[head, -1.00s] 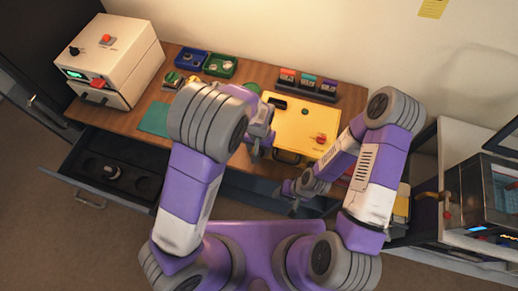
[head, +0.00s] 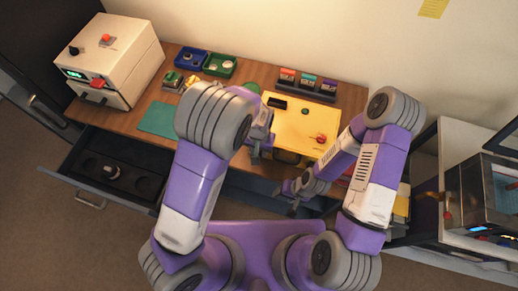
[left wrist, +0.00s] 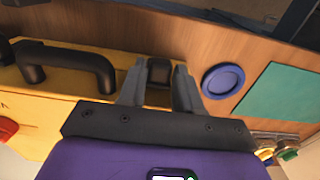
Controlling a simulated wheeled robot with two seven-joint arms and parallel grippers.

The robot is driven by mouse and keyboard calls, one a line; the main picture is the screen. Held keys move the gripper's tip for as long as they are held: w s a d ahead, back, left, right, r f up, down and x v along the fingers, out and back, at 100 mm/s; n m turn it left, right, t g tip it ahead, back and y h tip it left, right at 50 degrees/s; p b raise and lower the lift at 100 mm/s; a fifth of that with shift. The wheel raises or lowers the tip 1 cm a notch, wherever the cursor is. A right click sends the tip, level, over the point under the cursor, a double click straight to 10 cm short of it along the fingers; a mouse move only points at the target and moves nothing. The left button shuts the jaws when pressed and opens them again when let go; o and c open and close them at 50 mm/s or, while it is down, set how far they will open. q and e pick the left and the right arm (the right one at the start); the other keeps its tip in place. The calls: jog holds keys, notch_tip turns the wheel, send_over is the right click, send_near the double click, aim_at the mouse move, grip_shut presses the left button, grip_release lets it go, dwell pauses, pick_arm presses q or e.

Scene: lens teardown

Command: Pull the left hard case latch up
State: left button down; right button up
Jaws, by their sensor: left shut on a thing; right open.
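The yellow hard case (head: 310,122) lies closed on the wooden table, right of centre in the head view. Its dark handle (left wrist: 65,62) shows on its front edge in the left wrist view. The dark left latch (left wrist: 159,72) sits between my left fingertips in the left wrist view. My left gripper (left wrist: 158,80) is shut on this latch, at the case's front edge; the latch's angle is hard to tell. In the head view, my left gripper (head: 258,150) is partly covered by my arm. My right gripper (head: 290,190) is open and empty, low in front of the table.
A teal mat (head: 158,118) and a blue round dish (left wrist: 223,80) lie beside the case. Blue (head: 190,60) and green (head: 220,66) trays and a dark rack (head: 308,88) stand behind. A white box machine (head: 115,60) is at left, above an open drawer (head: 110,170).

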pick_arm(q)
jog(key=shift+r+p, duration=0.85)
jog(key=shift+r, duration=0.35)
jog(key=shift+w+f, duration=0.1)
jog(key=c, duration=0.9)
grip_release()
notch_tip(320, 180, up, 8)
jog(key=shift+f, duration=0.2)
